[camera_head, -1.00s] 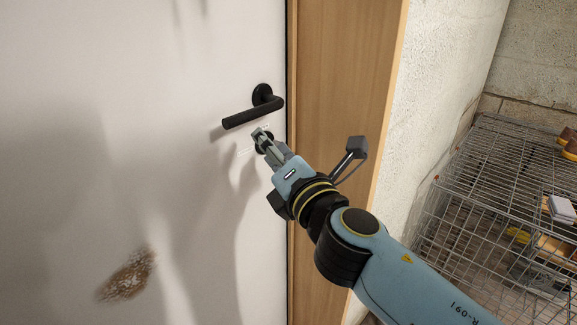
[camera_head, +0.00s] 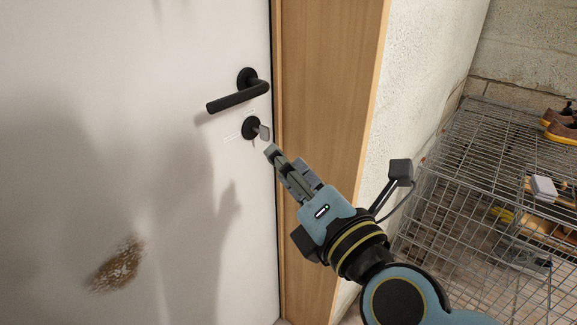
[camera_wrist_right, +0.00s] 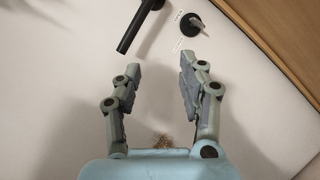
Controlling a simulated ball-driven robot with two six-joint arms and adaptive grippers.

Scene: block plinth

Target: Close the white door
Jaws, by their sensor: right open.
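The white door (camera_head: 90,130) fills the left of the head view and looks flush with the wooden frame (camera_head: 325,120), with a thin dark line between them. Its black lever handle (camera_head: 235,100) points left. Below the handle is a black lock rosette (camera_head: 250,128) with a key (camera_head: 264,133) in it. My right gripper (camera_head: 272,155) is just right of and below the key, apart from it. In the wrist view the right gripper (camera_wrist_right: 156,75) is open and empty, with the handle (camera_wrist_right: 140,25) and lock (camera_wrist_right: 192,30) beyond its fingertips. My left gripper is out of view.
A rough white wall (camera_head: 420,90) lies between frame and rack. The door has a brown worn patch (camera_head: 118,264) low down.

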